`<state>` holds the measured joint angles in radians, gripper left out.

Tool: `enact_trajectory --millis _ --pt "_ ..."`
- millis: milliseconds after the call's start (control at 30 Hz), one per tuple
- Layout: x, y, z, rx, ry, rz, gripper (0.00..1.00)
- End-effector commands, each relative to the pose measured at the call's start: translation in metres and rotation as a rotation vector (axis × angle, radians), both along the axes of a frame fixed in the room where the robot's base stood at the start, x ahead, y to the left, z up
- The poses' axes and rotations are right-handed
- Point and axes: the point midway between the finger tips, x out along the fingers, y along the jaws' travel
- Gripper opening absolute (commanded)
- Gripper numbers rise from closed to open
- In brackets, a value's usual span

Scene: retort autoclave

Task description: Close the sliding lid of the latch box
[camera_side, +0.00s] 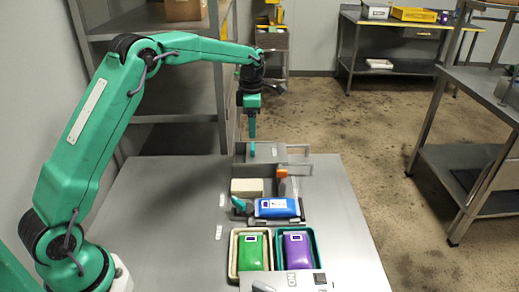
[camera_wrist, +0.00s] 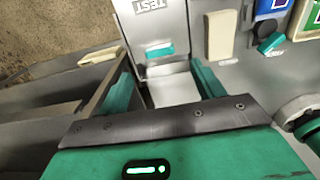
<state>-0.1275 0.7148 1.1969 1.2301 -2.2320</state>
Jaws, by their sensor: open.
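The grey latch box (camera_side: 297,158) stands at the far end of the table in the side view. In the wrist view, its grey lid (camera_wrist: 158,22) carries a TEST label and a small teal grip (camera_wrist: 160,50). A paler recess shows just below that grip. My gripper (camera_side: 252,130) points down above the box in the side view. In the wrist view its two teal fingers are spread, with my gripper (camera_wrist: 163,82) empty between them. The grip lies ahead of the fingertips, and I see no contact. How far the lid stands open is hard to tell.
A cream block (camera_side: 247,187), a blue pouch (camera_side: 277,207) and an orange piece (camera_side: 282,172) lie near the box. Trays with a green pouch (camera_side: 254,250) and a purple pouch (camera_side: 298,250) stand in front. The table's left part is clear.

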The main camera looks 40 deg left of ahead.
Motion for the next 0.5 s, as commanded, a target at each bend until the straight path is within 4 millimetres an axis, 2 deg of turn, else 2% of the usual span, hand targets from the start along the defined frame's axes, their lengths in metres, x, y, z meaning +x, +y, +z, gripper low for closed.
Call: enact_trajectory --millis 267,500 --pt "0.0 0.0 -0.009 0.0 0.001 -0.002 0.67" --pt "0.0 0.0 -0.033 -0.001 0.002 -0.003 0.67"
